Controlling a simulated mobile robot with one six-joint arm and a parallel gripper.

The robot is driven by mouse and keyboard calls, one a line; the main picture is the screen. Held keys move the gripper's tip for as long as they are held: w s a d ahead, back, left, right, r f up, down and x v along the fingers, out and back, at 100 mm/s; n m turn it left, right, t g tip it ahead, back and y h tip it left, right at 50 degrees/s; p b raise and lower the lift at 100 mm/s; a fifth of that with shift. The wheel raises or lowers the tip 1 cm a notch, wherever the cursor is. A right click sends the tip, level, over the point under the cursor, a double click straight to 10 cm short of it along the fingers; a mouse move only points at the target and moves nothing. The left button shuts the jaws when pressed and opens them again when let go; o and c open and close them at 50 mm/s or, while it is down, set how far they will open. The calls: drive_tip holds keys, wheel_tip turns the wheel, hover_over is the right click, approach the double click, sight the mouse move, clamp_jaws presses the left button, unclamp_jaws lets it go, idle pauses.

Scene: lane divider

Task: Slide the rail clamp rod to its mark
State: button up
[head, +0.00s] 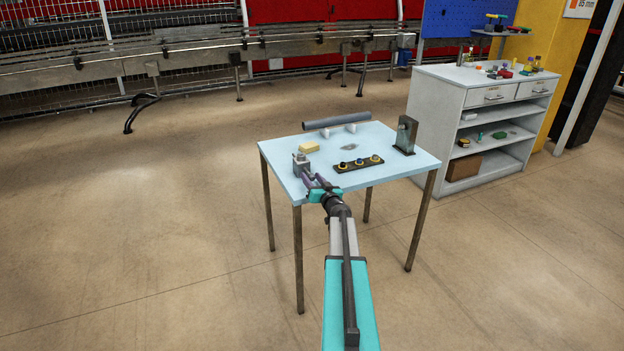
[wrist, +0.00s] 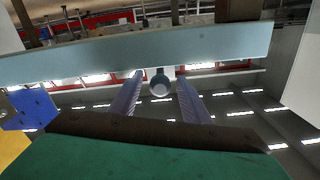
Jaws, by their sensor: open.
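A small grey clamp block (head: 301,164) stands at the left front corner of the light blue table (head: 400,162). My gripper (head: 313,177) reaches in from the front, its purple fingers close to the clamp. In the wrist view my gripper (wrist: 161,92) is open, with one finger on each side of a round grey rod end (wrist: 161,88). Gaps show between the rod end and both fingers. The rod's length is hidden behind its end, and I cannot make out its mark.
A grey cabinet (head: 440,125) stands behind at right. Open floor lies left.

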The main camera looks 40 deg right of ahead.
sight(309, 173)
drive_tip(key=shift+w, duration=0.1)
clamp_jaws()
drive_tip(key=shift+p+x, duration=0.55)
drive_tip(key=shift+x, duration=0.3)
drive_tip(key=shift+p+x, duration=0.4)
drive_tip(key=shift+x, duration=0.4)
unclamp_jaws()
